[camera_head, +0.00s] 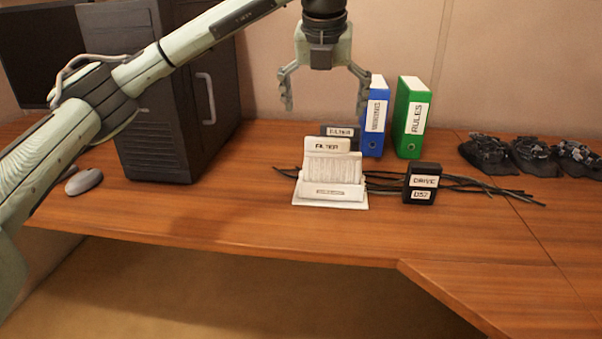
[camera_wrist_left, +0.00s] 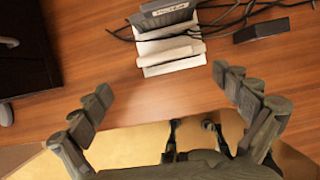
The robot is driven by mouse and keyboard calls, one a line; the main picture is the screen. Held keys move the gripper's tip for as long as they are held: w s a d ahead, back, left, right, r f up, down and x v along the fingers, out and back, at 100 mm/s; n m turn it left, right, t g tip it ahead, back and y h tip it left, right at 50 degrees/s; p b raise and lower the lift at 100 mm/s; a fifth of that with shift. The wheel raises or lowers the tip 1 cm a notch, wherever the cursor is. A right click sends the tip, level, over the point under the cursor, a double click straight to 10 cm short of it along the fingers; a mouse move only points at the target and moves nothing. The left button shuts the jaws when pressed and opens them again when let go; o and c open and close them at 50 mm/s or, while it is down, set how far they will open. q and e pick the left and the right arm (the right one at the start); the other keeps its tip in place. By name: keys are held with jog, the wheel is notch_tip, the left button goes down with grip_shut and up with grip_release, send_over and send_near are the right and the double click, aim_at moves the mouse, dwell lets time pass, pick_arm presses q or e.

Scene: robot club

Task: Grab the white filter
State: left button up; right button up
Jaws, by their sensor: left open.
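The white filter (camera_head: 332,170) stands on the wooden desk, with a "FILTER" label at its top and a pleated face. It also shows in the left wrist view (camera_wrist_left: 170,50) at the top centre, beyond the fingertips. My left gripper (camera_head: 325,106) hangs above the filter with its fingers spread wide and nothing between them. In the left wrist view the open fingers (camera_wrist_left: 162,84) are apart from the filter. My right gripper is not in view.
A dark labelled block (camera_head: 341,131) stands right behind the filter. Black cables (camera_head: 385,183) run beside it to a black "DRIVE" box (camera_head: 421,182). Blue (camera_head: 375,118) and green (camera_head: 411,118) binders stand behind. A computer tower (camera_head: 180,100) is at left. Desk in front is clear.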

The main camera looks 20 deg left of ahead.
aim_at(327, 139)
pick_arm(q)
jog(key=x, duration=0.5)
jog(key=p+x, duration=0.1)
jog(key=x, duration=0.2)
jog(key=shift+d, duration=0.35)
jog(key=c, duration=1.3)
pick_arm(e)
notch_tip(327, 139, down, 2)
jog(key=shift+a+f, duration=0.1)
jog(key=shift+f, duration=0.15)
